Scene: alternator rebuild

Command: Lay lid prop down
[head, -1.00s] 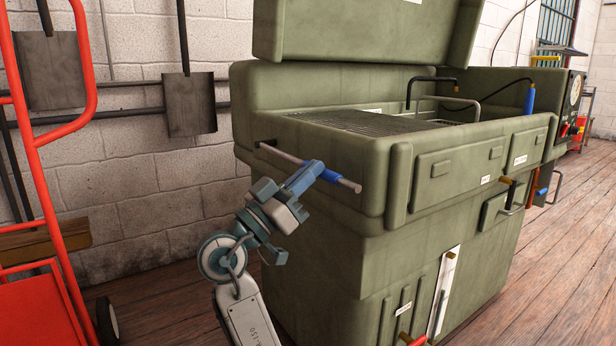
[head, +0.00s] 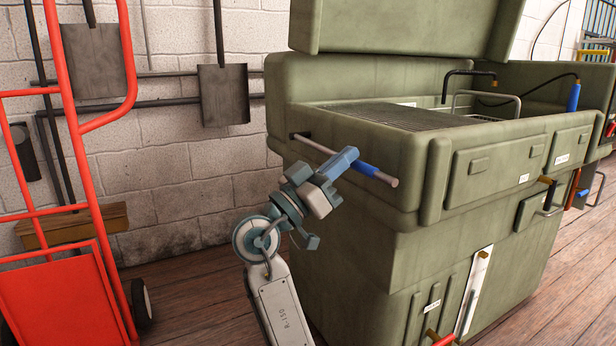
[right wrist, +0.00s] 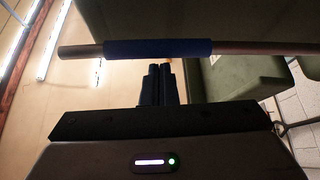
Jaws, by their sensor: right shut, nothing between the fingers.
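The lid prop is a thin metal rod (head: 388,180) with a blue sleeve (head: 366,171). It starts at a dark fitting on the left side of the green cabinet and runs low along that side, below the rim. My right gripper (head: 350,156) is shut and empty beside the rod, near the sleeve. In the right wrist view, the rod (right wrist: 240,47) crosses just beyond the closed fingertips (right wrist: 158,68), with the blue sleeve in front of them. The fingers do not hold it. My left gripper is out of view.
The green lid (head: 400,25) stands raised above the cabinet (head: 350,235). A grated work area (head: 400,117) and bent handles lie inside the rim. A red hand truck (head: 50,290) stands at left, with wooden floor between it and the cabinet. Dark shovels hang on the wall.

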